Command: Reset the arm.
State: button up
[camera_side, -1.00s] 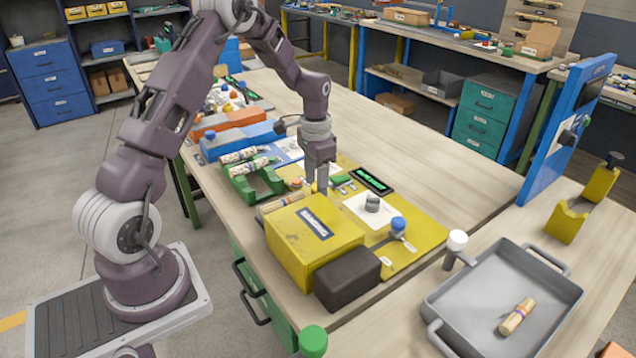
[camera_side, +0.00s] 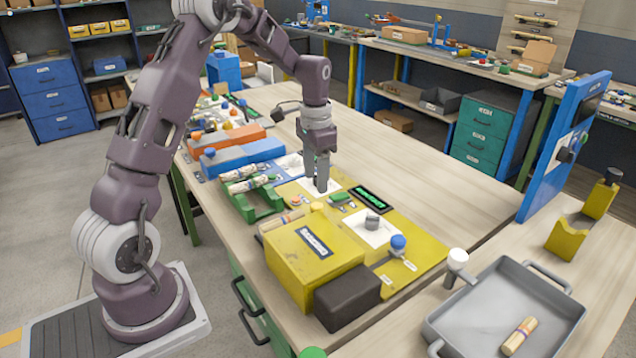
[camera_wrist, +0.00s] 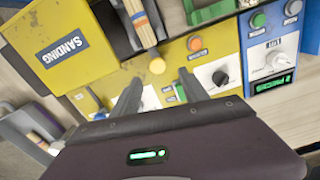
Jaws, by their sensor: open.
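My gripper (camera_side: 321,187) hangs fingers down above the yellow panel (camera_side: 425,252), behind the yellow sanding box (camera_side: 312,252). Its fingers are apart and empty, as the wrist view also shows (camera_wrist: 160,84). In the wrist view a yellow knob (camera_wrist: 157,66) and an orange button (camera_wrist: 194,43) lie just beyond the fingers. A black dial (camera_wrist: 220,77) is right of them. No wood piece is between the fingers. Whether the fingertips touch the panel cannot be told.
Turned wood pieces lie on the green rack (camera_side: 264,208), beside the sanding box (camera_side: 283,221), and in the grey tray (camera_side: 478,318). Blue (camera_side: 262,149) and orange (camera_side: 246,134) machines stand behind the rack. A blue upright board (camera_side: 560,150) stands right. The bench's right rear is clear.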

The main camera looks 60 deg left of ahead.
jog(key=s+d+r+t, duration=0.3)
jog(key=s+d+r, duration=0.95)
jog(key=r, duration=0.25)
jog(key=s+d+n+t, duration=0.1)
jog(key=s+d, duration=0.2)
jog(key=s, duration=0.4)
jog(key=s+d+t, duration=0.1)
jog(key=s+d, duration=0.2)
jog(key=s, duration=0.3)
jog(key=shift+s+r+n+t, duration=0.2)
jog(key=shift+s+n+t, duration=0.1)
jog(key=shift+s+n, duration=0.1)
